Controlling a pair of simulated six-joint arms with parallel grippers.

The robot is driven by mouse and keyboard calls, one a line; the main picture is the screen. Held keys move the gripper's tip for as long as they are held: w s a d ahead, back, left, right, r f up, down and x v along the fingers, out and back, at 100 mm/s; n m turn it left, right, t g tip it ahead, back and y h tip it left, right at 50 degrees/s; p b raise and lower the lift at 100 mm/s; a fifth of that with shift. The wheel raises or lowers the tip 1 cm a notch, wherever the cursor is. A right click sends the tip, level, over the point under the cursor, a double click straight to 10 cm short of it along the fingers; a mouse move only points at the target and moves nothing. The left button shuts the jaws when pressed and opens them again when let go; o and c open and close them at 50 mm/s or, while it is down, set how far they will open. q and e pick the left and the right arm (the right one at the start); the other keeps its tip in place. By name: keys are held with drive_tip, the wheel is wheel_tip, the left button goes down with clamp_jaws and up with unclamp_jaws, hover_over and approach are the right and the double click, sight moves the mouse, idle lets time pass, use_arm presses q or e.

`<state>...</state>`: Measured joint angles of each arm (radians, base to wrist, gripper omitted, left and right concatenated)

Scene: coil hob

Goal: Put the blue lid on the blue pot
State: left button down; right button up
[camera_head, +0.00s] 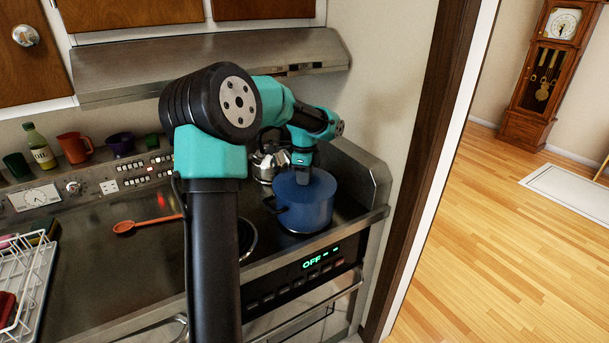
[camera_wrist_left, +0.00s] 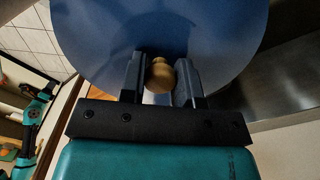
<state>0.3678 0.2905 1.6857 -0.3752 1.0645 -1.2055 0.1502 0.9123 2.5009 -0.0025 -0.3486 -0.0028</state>
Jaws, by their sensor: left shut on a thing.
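The blue pot (camera_head: 308,211) stands at the right end of the hob, with a dark handle at its left. The blue lid (camera_wrist_left: 150,30) fills the top of the left wrist view, its wooden knob (camera_wrist_left: 159,76) between my fingers. My left gripper (camera_wrist_left: 160,72) is shut on that knob. In the head view the left gripper (camera_head: 303,176) points down over the pot's mouth, and the lid is at the rim; I cannot tell whether it rests fully on it. My right gripper is not in view.
A metal kettle (camera_head: 267,163) stands just behind the pot. An orange spoon (camera_head: 146,223) lies on the hob. Cups and a green bottle (camera_head: 40,147) stand on the back ledge. A white dish rack (camera_head: 28,275) is at the left. A steel hood (camera_head: 205,65) hangs above.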

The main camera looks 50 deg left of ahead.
use_arm(q)
drive_tip(key=shift+c, duration=1.4)
unclamp_jaws()
drive_tip(key=shift+r, duration=0.1)
drive_tip(key=shift+r, duration=3.45)
